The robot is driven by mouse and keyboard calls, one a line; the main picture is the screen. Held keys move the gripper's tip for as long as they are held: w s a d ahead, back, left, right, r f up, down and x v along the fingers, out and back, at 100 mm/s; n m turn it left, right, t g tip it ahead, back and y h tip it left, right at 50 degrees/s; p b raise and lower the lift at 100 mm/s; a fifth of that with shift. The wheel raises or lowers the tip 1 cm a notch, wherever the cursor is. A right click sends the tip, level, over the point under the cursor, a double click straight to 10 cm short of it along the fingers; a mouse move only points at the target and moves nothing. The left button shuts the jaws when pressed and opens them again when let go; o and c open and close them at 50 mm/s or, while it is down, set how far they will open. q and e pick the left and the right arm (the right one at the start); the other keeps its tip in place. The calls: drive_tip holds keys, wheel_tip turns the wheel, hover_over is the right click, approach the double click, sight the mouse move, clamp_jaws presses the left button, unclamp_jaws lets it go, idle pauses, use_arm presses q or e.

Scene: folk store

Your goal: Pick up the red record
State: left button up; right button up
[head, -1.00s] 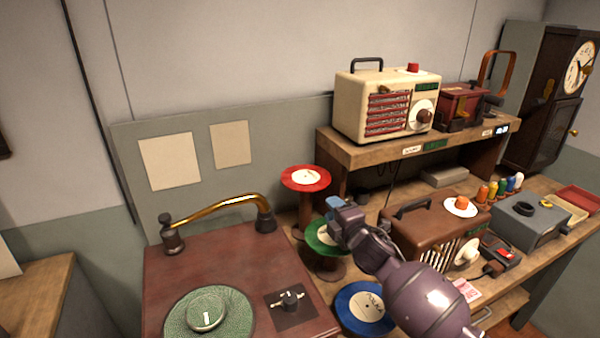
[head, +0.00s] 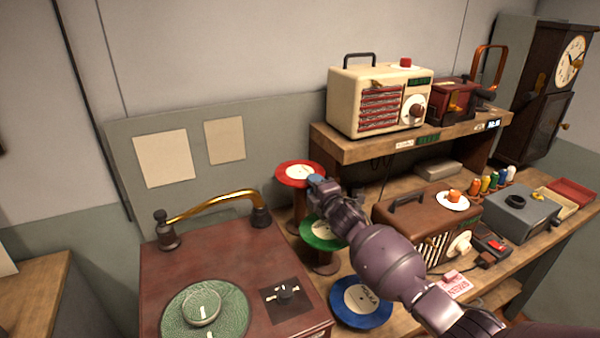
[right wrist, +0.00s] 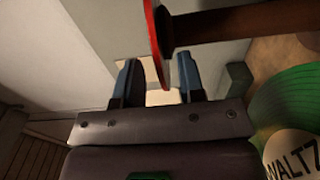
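The red record (head: 287,175) with a white label lies flat on top of a tall brown stand in the head view. My right gripper (head: 316,182) is at its near right edge. In the right wrist view the record shows edge-on as a thin red rim (right wrist: 154,38). Its end reaches between the two blue-tipped fingers of my right gripper (right wrist: 158,78). The fingers are open, with gaps visible on both sides of the rim. My left gripper is not in view.
A green record (head: 316,238) sits on a lower stand under my right arm, and a blue record (head: 360,304) lies in front. A brown radio (head: 410,217) is to the right, below a shelf (head: 350,142) with a cream radio. A turntable cabinet (head: 200,262) stands at left.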

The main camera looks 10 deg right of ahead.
drive_tip(key=shift+w+a, duration=0.2)
drive_tip(key=shift+w, duration=0.45)
clamp_jaws()
